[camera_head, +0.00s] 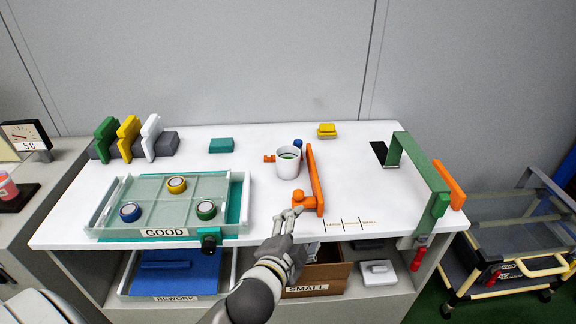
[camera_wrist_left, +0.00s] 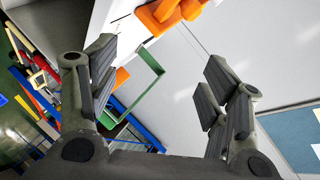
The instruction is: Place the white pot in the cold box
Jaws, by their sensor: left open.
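The white pot (camera_head: 288,168) stands upright on the white table, left of an orange upright bar. It has a dark opening with something green inside. My left gripper (camera_head: 290,212) is open and empty in front of the pot, near the foot of the orange bar and apart from the pot. In the left wrist view the fingers (camera_wrist_left: 160,78) are spread with nothing between them, and the pot cannot be made out there. No cold box can be made out for certain; a gauge marked 5C (camera_head: 26,135) stands at the far left. My right gripper is not in view.
The orange bar (camera_head: 315,178) stands right beside the pot. A green arch (camera_head: 422,170) stands at the right. The table between bar and arch is mostly clear.

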